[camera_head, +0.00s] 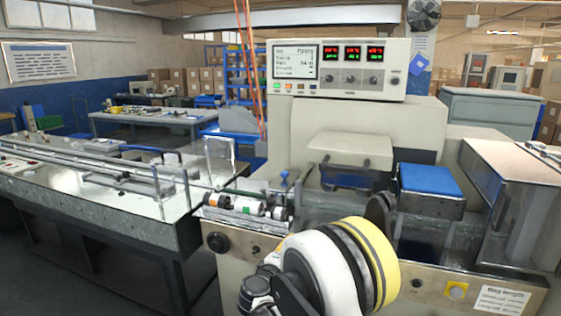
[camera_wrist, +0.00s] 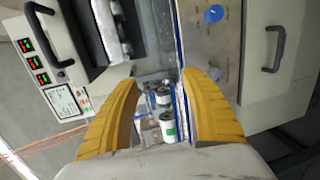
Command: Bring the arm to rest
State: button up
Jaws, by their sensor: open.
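My gripper (camera_wrist: 160,80) shows in the wrist view with its two yellow, ribbed fingers spread apart and nothing between their tips. White rollers (camera_wrist: 165,115) of the wrapping machine show farther off through the gap between the fingers. In the head view, parts of my arm stand at the bottom middle, in front of the wrapping machine (camera_head: 300,160). A round white, black and yellow body stands there too, and I cannot tell its exact part. My fingers cannot be made out clearly in the head view.
The machine's rollers (camera_head: 248,206) and blue pad (camera_head: 428,179) lie close around the arm. A control panel (camera_head: 337,70) rises behind. A long metal conveyor table (camera_head: 85,208) runs to the left. A clear hood (camera_head: 515,195) stands at right. Open floor shows at lower left.

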jog(key=s+d+r+m+g+y, duration=0.1)
jog(key=s+d+r+m+g, duration=0.25)
jog(key=s+d+r, duration=0.35)
jog(key=s+d+r+m+g+y, duration=0.1)
jog(key=s+d+r+m+g, duration=0.1)
jog(key=s+d+r+m, duration=0.45)
jog(key=s+f+m+g+y, duration=0.1)
jog(key=s+f+y, duration=0.1)
jog(key=s, duration=1.1)
jog(key=s+d+f+m+y, duration=0.1)
jog(key=s+f+m+y, duration=0.1)
jog(key=s, duration=1)
jog(key=shift+s+d+g, duration=0.3)
jog(key=shift+s+g, duration=0.05)
jog(key=shift+s, duration=0.05)
